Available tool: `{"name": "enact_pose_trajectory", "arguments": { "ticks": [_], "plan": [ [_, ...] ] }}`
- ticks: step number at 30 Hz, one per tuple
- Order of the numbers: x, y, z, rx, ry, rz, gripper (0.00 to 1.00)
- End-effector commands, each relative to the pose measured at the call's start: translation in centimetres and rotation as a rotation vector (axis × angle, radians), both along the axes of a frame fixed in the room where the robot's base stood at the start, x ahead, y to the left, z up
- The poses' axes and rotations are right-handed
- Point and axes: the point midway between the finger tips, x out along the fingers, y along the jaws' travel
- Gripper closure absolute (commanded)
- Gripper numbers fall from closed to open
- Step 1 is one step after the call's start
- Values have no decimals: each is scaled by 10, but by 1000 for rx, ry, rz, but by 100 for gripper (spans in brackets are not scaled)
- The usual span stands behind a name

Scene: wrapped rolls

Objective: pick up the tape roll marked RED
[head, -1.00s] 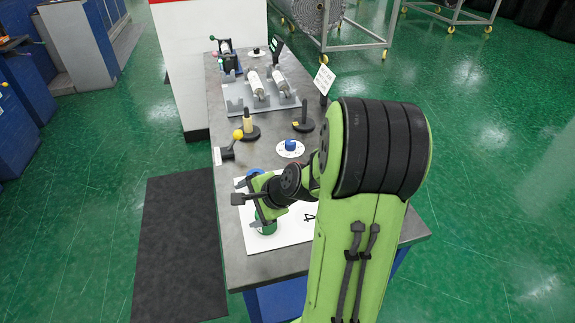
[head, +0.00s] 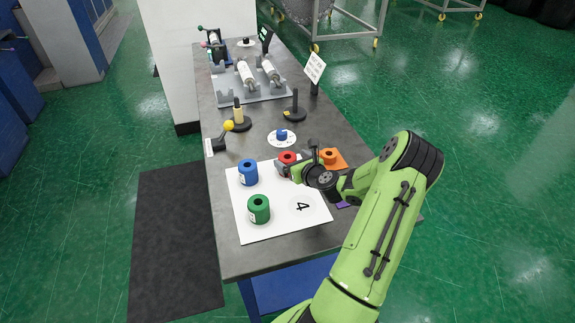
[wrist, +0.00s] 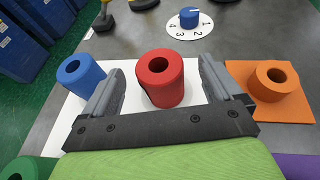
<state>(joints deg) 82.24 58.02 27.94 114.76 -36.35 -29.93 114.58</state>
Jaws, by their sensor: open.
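The red roll (wrist: 158,82) stands upright on the white mat marked 4 (head: 281,222), near its back edge. In the head view the red roll (head: 287,157) shows just behind my gripper (head: 291,167). In the wrist view my gripper (wrist: 155,92) is open, with one finger on each side of the red roll and a gap on both sides. Any RED marking on the roll is not readable here.
A blue roll (head: 248,173) and a green roll (head: 259,209) stand on the white mat to the left. An orange roll (head: 328,157) stands on an orange mat at right. A blue dial (head: 282,134) and upright posts (head: 295,105) stand farther back.

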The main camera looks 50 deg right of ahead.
Motion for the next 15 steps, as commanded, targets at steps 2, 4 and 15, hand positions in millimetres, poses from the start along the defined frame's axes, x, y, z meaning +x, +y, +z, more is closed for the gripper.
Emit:
{"name": "enact_pose_trajectory", "arguments": {
  "ticks": [2,4,15],
  "plan": [
    [9,-2,-3,-1,-2,1,8],
    [21,-4,-9,-1,-2,3,8],
    [49,-14,-20,-1,1,0,8]
  ]
}}
